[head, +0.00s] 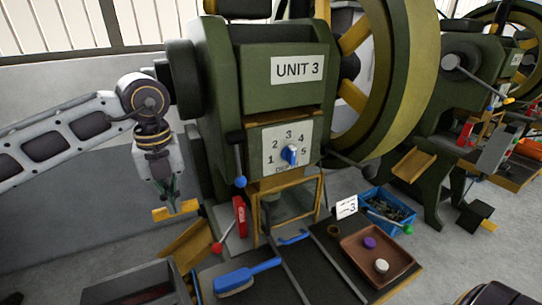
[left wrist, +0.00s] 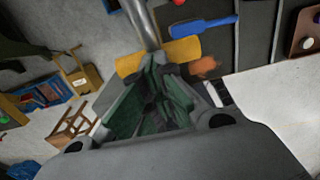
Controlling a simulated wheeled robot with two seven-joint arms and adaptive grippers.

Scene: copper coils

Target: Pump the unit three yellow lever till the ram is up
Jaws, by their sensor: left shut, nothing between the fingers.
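The green press marked UNIT 3 (head: 298,69) fills the middle of the head view. Its yellow lever end (head: 160,214) is at the press's lower left, crosswise below my left gripper (head: 172,203). In the left wrist view the yellow piece (left wrist: 185,50) lies just beyond the fingertips (left wrist: 158,65), with a grey metal rod (left wrist: 143,22) running from it. My left gripper is shut and empty, its tips at or touching the yellow piece; contact is unclear. A yellow-framed guard (head: 322,200) covers the working space; the ram's height is unclear. My right gripper is out of view.
A red-knobbed lever (head: 217,247) and blue-knobbed lever (head: 240,182) are near the press's front. A blue brush (head: 248,276), a brown tray (head: 361,246) and a blue bin (head: 372,204) stand in front. A grey box (head: 130,286) sits below my left arm.

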